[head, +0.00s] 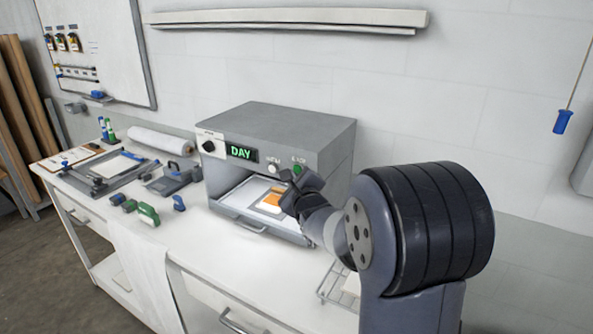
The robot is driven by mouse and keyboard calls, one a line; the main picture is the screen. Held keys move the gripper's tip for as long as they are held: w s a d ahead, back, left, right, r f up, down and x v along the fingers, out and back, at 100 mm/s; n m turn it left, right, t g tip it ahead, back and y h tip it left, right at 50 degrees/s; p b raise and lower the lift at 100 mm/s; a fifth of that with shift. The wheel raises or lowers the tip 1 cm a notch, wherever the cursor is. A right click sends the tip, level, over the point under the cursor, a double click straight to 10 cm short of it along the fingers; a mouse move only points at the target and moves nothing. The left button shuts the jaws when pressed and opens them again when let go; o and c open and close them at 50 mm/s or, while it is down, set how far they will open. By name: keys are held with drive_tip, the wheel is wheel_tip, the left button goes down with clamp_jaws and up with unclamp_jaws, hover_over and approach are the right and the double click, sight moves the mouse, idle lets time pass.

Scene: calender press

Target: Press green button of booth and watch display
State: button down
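The booth (300,122) is a grey box on the white bench, with an open front bay. Its display (242,153) reads "DAY" in green letters. The green button (297,169) is at the right of its front panel, with a white button (273,169) to its left and a black knob (209,146) at the far left. My gripper (290,180) is at the front panel, just below and left of the green button. I cannot tell whether it touches the button, and its fingers are too small and dark to read. A sheet with an orange patch (271,200) lies inside the bay.
Green and blue tools (148,214), a tape-dispenser-like tool (170,181) and a framed tray (108,172) lie on the bench (190,250) to the left. A wire rack (335,285) is at the front right. A blue-handled cord (562,121) hangs at the right.

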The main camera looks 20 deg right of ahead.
drive_tip(key=shift+w+d, duration=0.1)
drive_tip(key=shift+w+d, duration=0.2)
drive_tip(key=shift+w+d, duration=0.25)
idle(0.7)
drive_tip(key=shift+s+a, duration=0.1)
idle(0.3)
drive_tip(key=shift+s+a, duration=0.45)
drive_tip(key=shift+b, duration=0.3)
drive_tip(key=s+a+b, duration=0.2)
drive_tip(key=s+a, duration=0.1)
drive_tip(key=shift+s+a+b, duration=0.3)
drive_tip(key=shift+b, duration=0.1)
